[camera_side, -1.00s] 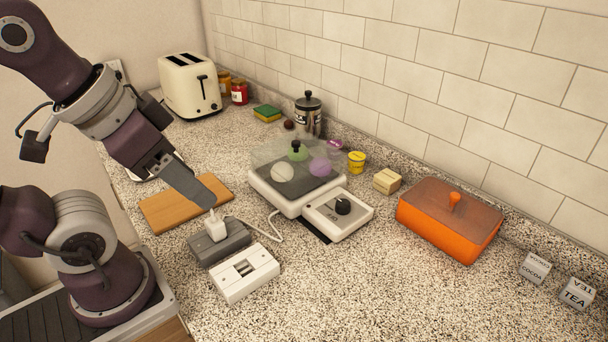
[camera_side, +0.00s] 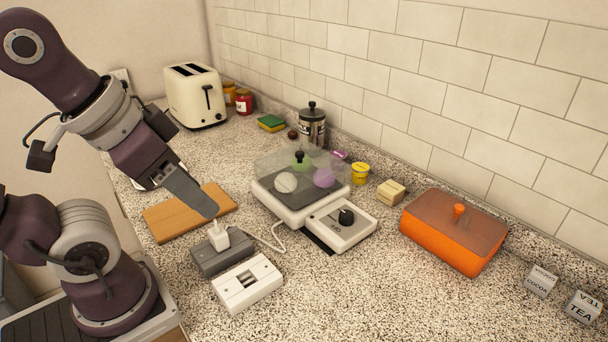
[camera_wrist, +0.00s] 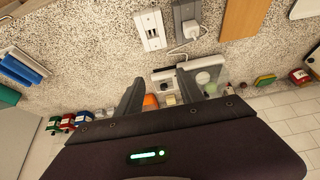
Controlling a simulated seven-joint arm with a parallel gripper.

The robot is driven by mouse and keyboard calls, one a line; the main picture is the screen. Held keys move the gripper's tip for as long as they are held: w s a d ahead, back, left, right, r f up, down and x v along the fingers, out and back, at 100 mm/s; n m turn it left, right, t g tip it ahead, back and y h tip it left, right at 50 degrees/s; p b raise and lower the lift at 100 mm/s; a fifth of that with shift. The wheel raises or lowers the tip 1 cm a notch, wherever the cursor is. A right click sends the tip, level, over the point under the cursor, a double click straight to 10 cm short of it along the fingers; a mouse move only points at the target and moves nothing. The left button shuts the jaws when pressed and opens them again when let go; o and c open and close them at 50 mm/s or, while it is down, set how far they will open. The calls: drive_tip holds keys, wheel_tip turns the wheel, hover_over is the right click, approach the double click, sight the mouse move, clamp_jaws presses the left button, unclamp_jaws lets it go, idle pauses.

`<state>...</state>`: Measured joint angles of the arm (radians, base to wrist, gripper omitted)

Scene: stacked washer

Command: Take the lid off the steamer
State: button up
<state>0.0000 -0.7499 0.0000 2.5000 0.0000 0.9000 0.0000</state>
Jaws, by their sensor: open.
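The steamer (camera_side: 272,200) has a pale body, a dark plate and a control box with a black dial (camera_side: 346,217). Its clear lid (camera_side: 272,163) with a black knob (camera_side: 299,154) is on it, over white, green and purple round pieces. My gripper (camera_side: 213,215) is open and empty, left of the steamer and just above a white plug (camera_side: 219,238). The plug stands in a grey socket block (camera_side: 222,258), with a cord leading toward the steamer. In the wrist view, the steamer (camera_wrist: 205,75) is partly hidden behind one finger of my gripper (camera_wrist: 160,78).
A white switch box (camera_side: 248,287) is in front of the grey block. A wooden board (camera_side: 190,212) lies behind it. An orange box (camera_side: 450,235), a butter-like block (camera_side: 390,192) and a yellow tub (camera_side: 360,174) are to the right.

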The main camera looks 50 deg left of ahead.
drive_tip(key=w+a+r+n+g, duration=0.1)
drive_tip(key=w+r+n, duration=0.25)
drive_tip(key=w, duration=0.25)
drive_tip(key=n+g, duration=0.5)
drive_tip(key=n, duration=0.9)
hover_over(300, 152)
drive_tip(key=s, duration=0.1)
wheel_tip(300, 152, down, 6)
drive_tip(key=shift+n, duration=0.25)
drive_tip(key=f, duration=0.5)
drive_tip(key=w+f, duration=0.1)
drive_tip(key=f, duration=0.1)
drive_tip(key=shift+f, duration=0.2)
clamp_jaws()
